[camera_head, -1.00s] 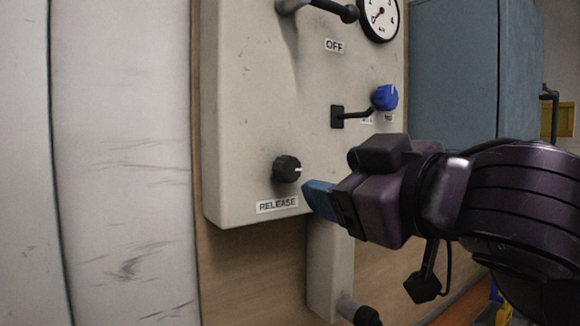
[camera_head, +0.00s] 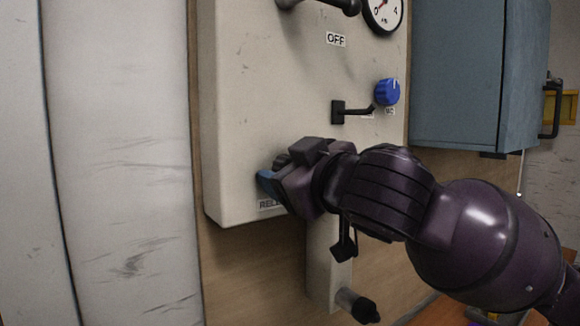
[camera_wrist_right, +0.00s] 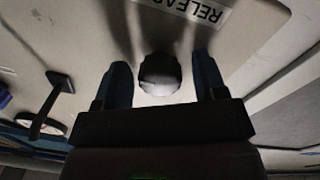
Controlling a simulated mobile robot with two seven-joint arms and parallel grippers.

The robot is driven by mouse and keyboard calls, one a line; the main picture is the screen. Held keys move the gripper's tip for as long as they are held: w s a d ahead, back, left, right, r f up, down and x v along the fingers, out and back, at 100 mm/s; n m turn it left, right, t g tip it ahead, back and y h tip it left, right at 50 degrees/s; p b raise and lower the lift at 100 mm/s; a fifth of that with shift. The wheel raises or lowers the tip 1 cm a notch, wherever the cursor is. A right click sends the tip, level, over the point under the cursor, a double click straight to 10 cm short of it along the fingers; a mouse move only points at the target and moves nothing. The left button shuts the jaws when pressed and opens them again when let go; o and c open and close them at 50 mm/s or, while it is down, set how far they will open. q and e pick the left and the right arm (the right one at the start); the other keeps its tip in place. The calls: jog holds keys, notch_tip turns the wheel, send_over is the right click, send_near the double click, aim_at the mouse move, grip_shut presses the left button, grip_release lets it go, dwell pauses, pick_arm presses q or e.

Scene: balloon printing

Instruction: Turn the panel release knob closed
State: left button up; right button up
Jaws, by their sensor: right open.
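The black release knob (camera_wrist_right: 159,74) is on the lower part of the beige panel (camera_head: 240,130). In the right wrist view it sits between the two blue fingertips, with a gap on either side. The RELEASE label (camera_wrist_right: 196,8) shows beside it. In the head view the knob (camera_head: 281,160) is mostly hidden behind my right gripper (camera_head: 267,183), and the label is partly covered. My right gripper is open around the knob, close to the panel face. My left gripper is not in view.
A black lever (camera_head: 350,112) and a blue knob (camera_head: 387,92) are on the panel above my right arm. A blue-grey cabinet (camera_head: 470,80) stands to the right. A pipe with a black end (camera_head: 360,305) is below.

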jog(key=shift+c, duration=0.3)
jog(key=c, duration=0.9)
jog(key=shift+o, duration=0.2)
jog(key=shift+n, duration=0.4)
jog(key=n, duration=0.3)
jog(key=shift+b, duration=0.4)
jog(key=n, duration=0.5)
jog(key=shift+n, duration=0.3)
jog(key=n, duration=0.6)
jog(key=shift+r+y, duration=0.1)
jog(key=shift+y, duration=0.3)
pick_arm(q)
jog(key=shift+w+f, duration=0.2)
pick_arm(e)
jog(key=shift+n, duration=1.4)
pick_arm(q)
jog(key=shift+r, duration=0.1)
pick_arm(e)
jog(key=shift+n, duration=0.3)
